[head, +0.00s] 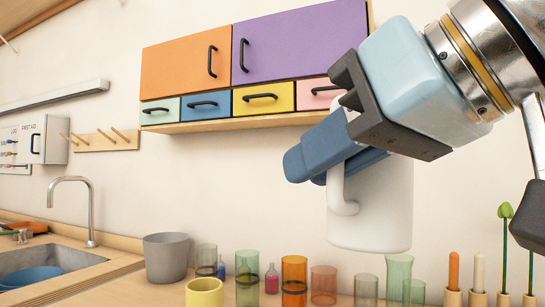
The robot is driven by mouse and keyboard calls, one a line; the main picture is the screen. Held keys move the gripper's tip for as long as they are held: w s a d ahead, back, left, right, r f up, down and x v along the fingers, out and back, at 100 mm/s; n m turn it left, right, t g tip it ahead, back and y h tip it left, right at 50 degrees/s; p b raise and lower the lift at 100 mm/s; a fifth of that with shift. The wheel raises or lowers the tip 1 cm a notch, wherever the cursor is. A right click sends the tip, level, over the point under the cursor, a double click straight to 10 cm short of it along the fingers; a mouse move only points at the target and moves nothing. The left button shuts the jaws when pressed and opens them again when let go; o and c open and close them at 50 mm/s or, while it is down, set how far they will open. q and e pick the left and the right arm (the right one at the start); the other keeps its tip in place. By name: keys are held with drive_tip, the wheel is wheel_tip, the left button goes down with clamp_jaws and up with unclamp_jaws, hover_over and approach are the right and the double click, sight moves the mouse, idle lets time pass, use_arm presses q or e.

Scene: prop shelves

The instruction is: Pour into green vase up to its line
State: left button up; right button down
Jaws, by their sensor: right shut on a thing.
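My right gripper (308,166) reaches in from the upper right with blue fingers, shut on a white jug (375,215). The jug is held in the air, close to upright, above the right part of the counter. Its upper part is partly hidden by the gripper. Below are several see-through vessels. A pale green flared vase (398,272) stands under the jug, with a shorter green glass (413,292) beside it. A darker green glass (247,280) stands farther left. I cannot tell which one is the task's vase, and no fill line can be made out. My left gripper is out of view.
An orange glass (294,275), a grey cup (166,258) and a yellow cup (204,292) stand on the counter. Candles (454,271) are at the right. A sink (50,260) with tap is at left. Wall cabinets (290,45) hang behind the gripper.

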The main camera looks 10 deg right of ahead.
drive_tip(key=r+m+p, duration=0.1)
drive_tip(key=d+r+m+g+y+p, duration=0.1)
drive_tip(key=w+r+m+p, duration=0.1)
drive_tip(key=shift+d+r+g+y, duration=0.2)
drive_tip(key=shift+r+g+y, duration=0.1)
drive_tip(key=shift+g+y, duration=0.1)
drive_tip(key=shift+s+d+r, duration=0.1)
drive_tip(key=shift+s+d, duration=0.05)
drive_tip(key=shift+s, duration=0.05)
idle(0.8)
drive_tip(key=shift+w+d+r+m+g+y, duration=0.1)
drive_tip(key=shift+r+m+g+y, duration=0.25)
drive_tip(key=shift+m, duration=0.25)
idle(5.7)
